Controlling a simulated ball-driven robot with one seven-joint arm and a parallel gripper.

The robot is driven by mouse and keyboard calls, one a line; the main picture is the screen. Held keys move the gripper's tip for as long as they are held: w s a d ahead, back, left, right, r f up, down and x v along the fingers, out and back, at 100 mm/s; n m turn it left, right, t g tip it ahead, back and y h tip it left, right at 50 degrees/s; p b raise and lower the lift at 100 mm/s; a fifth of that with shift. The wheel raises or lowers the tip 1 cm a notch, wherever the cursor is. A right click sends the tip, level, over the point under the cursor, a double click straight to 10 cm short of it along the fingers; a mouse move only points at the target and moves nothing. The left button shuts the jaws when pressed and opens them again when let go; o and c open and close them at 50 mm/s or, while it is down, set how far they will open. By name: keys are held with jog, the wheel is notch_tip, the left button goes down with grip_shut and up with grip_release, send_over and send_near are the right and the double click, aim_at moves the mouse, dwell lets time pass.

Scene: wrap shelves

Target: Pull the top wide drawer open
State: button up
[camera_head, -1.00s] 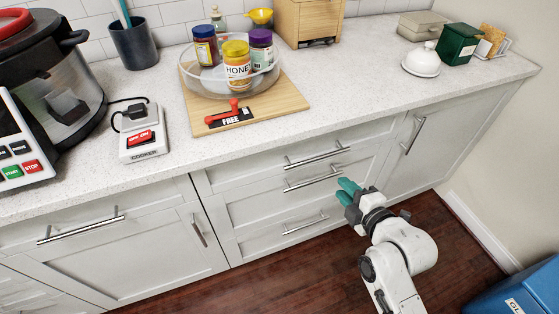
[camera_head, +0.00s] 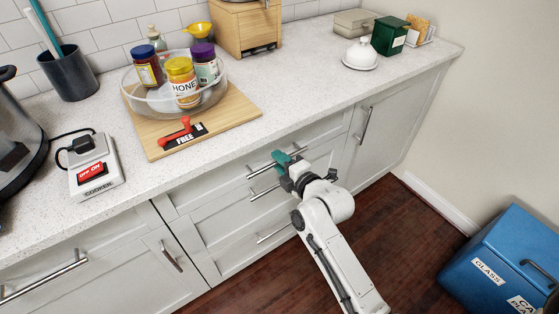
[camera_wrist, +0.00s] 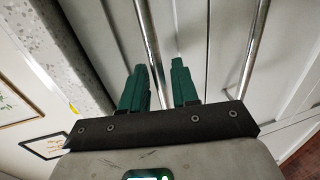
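The top wide drawer (camera_head: 205,188) is a pale panel just under the countertop and looks shut. Its long metal bar handle (camera_head: 252,175) is partly hidden behind my gripper (camera_head: 283,158). In the wrist view, my gripper (camera_wrist: 158,82) has its two green fingers apart and empty. The top handle bar (camera_wrist: 150,45) runs between them in the picture, nearer the left finger. I cannot tell whether the fingers touch it or how deep they reach around it. The second drawer's handle (camera_wrist: 254,50) lies to the right of the fingers.
The countertop edge (camera_wrist: 75,55) is close on the left in the wrist view. Below are the second drawer's handle (camera_head: 258,193) and the third handle (camera_head: 272,235). A cabinet door handle (camera_head: 363,125) stands to the right. A blue bin (camera_head: 490,255) stands on the floor at right.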

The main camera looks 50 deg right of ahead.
jog(key=shift+w+d+f, duration=0.1)
jog(key=shift+w, duration=0.15)
jog(key=shift+c, duration=0.3)
grip_shut()
